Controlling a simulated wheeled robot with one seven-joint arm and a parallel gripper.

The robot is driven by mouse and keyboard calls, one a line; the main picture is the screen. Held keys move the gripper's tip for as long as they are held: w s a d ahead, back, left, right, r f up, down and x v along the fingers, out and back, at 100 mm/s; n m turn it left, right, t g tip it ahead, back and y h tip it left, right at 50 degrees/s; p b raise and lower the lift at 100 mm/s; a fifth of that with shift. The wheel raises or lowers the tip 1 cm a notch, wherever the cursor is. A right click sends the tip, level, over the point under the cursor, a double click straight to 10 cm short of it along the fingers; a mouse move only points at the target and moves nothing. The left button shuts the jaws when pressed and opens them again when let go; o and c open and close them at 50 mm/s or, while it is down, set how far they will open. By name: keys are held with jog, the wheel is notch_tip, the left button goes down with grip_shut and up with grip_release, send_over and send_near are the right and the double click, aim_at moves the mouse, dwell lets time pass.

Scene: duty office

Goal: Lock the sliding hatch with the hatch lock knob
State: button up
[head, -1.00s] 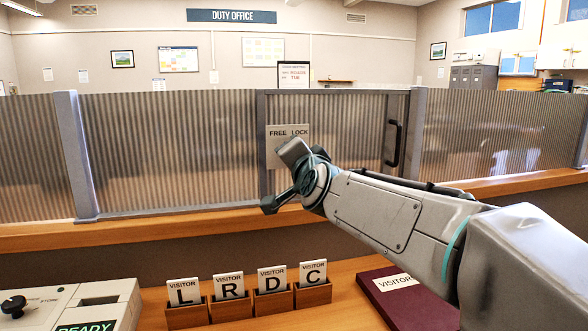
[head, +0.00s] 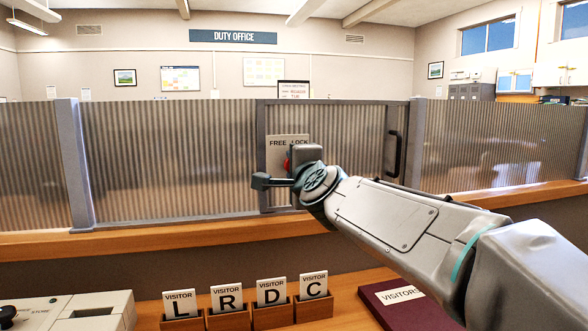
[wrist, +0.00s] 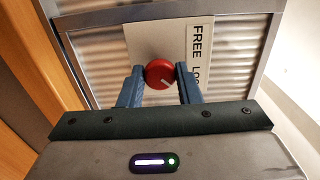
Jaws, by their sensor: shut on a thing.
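The hatch lock knob is red and round with a short white mark; in the wrist view the knob (wrist: 159,73) sits on a pale plate (wrist: 184,40) marked FREE and LOCK. The white mark is on its lower right part there. My gripper (wrist: 160,75) is shut on the knob, one blue finger at each side. In the head view a sliver of the red knob (head: 287,164) shows beside my wrist; the fingers are mostly hidden. The sliding hatch (head: 350,135) is a ribbed translucent panel with a dark handle (head: 393,155), and its opening looks covered.
A wooden counter ledge (head: 150,240) runs below the screen. On the desk below stand several visitor card holders (head: 228,319), a maroon visitors book (head: 410,305) and a pale machine (head: 90,315) at the left.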

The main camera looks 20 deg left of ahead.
dwell(0.4)
jog(key=o, duration=1)
jog(key=shift+c, duration=0.2)
jog(key=shift+s+d, duration=0.1)
jog(key=b+v, duration=0.1)
jog(key=v, duration=1.2)
jog(key=shift+s, duration=0.25)
jog(key=shift+d, duration=0.1)
